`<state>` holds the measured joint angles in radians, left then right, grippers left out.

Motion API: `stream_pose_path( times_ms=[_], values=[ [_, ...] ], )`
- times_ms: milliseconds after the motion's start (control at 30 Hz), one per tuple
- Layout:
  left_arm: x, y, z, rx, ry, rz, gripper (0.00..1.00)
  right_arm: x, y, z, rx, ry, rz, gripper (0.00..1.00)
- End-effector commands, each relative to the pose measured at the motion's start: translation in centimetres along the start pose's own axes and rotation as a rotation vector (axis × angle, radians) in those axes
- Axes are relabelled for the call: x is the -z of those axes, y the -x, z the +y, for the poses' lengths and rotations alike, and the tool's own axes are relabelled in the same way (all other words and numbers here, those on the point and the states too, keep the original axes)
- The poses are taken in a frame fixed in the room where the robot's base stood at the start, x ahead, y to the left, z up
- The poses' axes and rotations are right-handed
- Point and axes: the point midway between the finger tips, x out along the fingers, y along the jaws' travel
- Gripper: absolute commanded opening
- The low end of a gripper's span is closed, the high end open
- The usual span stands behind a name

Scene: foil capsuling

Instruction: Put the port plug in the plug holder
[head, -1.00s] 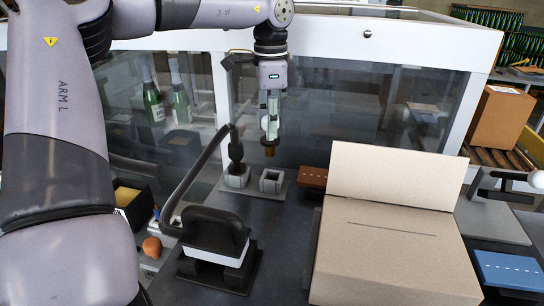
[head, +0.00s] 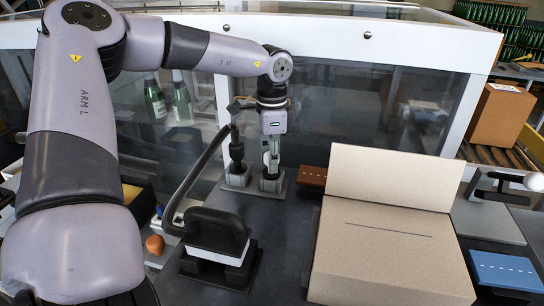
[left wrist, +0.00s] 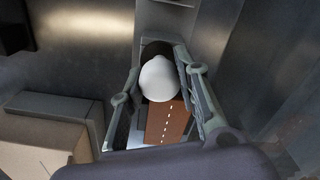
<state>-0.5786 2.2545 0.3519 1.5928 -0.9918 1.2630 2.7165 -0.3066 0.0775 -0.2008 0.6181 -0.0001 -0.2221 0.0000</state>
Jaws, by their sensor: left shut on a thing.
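My left gripper (head: 271,163) points straight down over the plug holder (head: 272,186), a small grey square socket on the dark bench. It is shut on the port plug, whose white rounded knob (left wrist: 158,78) shows between the two fingers in the left wrist view. In the head view the plug's lower end is down at the holder's mouth, mostly hidden by fingers and socket. I cannot tell how deep it sits. The plug looks upright. My right gripper is not in view.
A brown block (head: 313,177) lies close on the right, beside a large cardboard box (head: 390,255). A glass-panelled wall (head: 330,110) rises behind.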

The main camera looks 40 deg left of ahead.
Motion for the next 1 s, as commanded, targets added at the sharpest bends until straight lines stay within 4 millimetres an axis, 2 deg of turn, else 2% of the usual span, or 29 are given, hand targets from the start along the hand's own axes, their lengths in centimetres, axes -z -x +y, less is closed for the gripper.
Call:
stream_pose_path(
  times_ms=[67, 100, 367, 767, 867, 1000],
  values=[
    [0.0, -0.3, 0.0, 0.001, 0.0, 0.0, 0.0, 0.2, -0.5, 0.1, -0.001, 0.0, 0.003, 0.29],
    [0.0, -0.2, 0.0, 0.0, 0.0, 0.0, 0.32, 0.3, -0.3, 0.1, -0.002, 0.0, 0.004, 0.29],
    [0.0, -0.1, 0.0, 0.0, 0.0, 0.0, 0.49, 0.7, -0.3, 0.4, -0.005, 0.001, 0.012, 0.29],
    [0.0, 0.4, 0.0, 0.001, 0.0, 0.0, 0.5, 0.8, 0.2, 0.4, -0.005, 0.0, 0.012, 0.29],
    [0.1, 1.6, -0.2, 0.007, 0.0, 0.002, 0.5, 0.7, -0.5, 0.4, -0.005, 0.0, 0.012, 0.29],
    [0.1, 4.6, -0.1, 0.007, 0.001, 0.002, 0.5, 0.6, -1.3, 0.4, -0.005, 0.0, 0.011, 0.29]
  ],
)
